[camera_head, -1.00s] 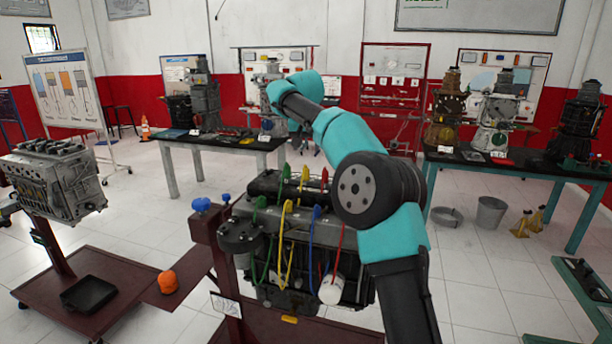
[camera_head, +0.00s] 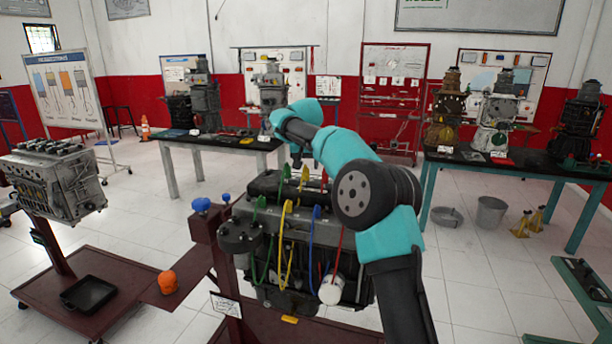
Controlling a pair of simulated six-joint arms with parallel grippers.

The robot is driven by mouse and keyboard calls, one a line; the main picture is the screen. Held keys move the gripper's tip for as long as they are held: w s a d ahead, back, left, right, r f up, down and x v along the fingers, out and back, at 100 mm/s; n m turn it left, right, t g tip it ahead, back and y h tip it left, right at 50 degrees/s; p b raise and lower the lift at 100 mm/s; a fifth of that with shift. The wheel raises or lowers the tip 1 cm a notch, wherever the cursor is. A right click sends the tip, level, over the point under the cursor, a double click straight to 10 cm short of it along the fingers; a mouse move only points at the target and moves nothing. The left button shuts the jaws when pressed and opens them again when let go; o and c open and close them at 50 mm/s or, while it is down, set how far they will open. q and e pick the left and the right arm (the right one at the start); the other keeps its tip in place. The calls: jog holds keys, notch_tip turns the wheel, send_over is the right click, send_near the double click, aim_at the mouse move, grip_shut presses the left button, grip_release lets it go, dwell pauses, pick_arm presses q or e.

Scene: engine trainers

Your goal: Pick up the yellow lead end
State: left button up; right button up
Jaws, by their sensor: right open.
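The yellow lead (camera_head: 283,250) hangs in a loop down the front of the engine block (camera_head: 268,187) on the stand. One yellow end (camera_head: 287,208) shows at the block's front top edge; another yellow upright end (camera_head: 304,174) shows farther back, between a green one and a red one. My right gripper (camera_head: 297,162) points down from the teal wrist, small and dark, just above the rear green and yellow ends in the picture. It is open and looks empty. Whether it touches an end cannot be told. My left gripper is out of view.
Green (camera_head: 261,203), blue (camera_head: 316,213) and red (camera_head: 340,238) leads stand close around the yellow one. A white cylinder (camera_head: 330,291) hangs at the block's front. An orange object (camera_head: 168,282) sits on the stand's left. My right arm hides the block's right side.

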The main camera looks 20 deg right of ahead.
aim_at(306, 169)
jog(key=x, duration=0.4)
jog(key=shift+w, duration=0.1)
jog(key=shift+c, duration=0.2)
grip_shut()
dwell(0.4)
